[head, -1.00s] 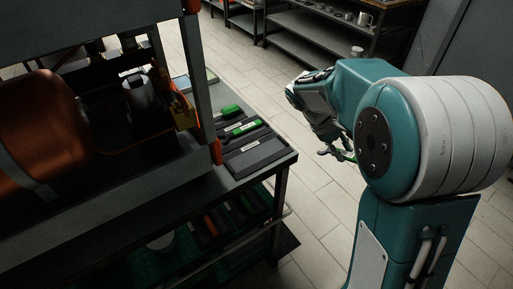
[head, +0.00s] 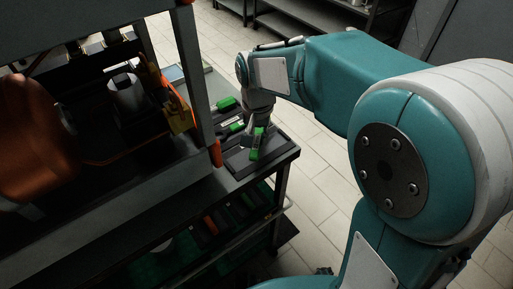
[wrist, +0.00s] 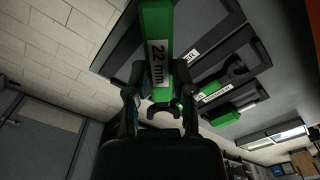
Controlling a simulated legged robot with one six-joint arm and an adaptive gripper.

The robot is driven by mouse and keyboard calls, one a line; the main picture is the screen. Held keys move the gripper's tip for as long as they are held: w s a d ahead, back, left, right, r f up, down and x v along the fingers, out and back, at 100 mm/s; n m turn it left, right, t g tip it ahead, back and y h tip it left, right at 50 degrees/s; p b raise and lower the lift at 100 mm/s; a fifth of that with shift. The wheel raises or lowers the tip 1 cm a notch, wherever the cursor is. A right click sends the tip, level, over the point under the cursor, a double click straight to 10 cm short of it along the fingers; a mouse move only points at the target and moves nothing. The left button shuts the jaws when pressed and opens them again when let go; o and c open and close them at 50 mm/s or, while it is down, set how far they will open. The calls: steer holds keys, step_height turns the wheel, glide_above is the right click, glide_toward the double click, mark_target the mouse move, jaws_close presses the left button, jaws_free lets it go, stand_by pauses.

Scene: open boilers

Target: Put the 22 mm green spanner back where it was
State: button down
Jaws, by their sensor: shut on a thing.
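The 22 mm green spanner (head: 257,144) is in my gripper (head: 258,117), over the nearest dark tray (head: 240,165) on the bench corner. In the wrist view, its green handle with the white "22 mm" label (wrist: 157,45) runs up from between my two fingers (wrist: 157,85). Its dark open jaw (wrist: 164,112) shows below them. The tray under it (wrist: 120,42) has no other spanner visible in it. I cannot tell whether the spanner touches the tray.
Two other green-handled spanners (head: 236,127) (head: 227,103) lie in trays behind. A post (head: 197,80) and an orange-brown boiler (head: 30,140) stand left. A lower shelf (head: 220,225) holds more tools. The tiled floor right of the bench is clear.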

mark_target(257, 140)
step_height(257, 140, down, 5)
steer(key=shift+a+f, duration=0.1)
steer(key=shift+a, duration=0.05)
steer(key=shift+c, duration=2.4)
jaws_free()
step_height(257, 140, up, 11)
steer(key=shift+r, duration=0.65)
steer(key=shift+s, duration=0.1)
steer(key=s+d+r+n+t, duration=0.1)
steer(key=s+d+t, duration=0.4)
steer(key=s+d, duration=0.8)
steer(key=s+n, duration=0.1)
steer(key=s, duration=0.2)
steer(key=shift+s+d+t, duration=0.2)
steer(key=shift+s+t, duration=0.1)
steer(key=shift+s, duration=0.05)
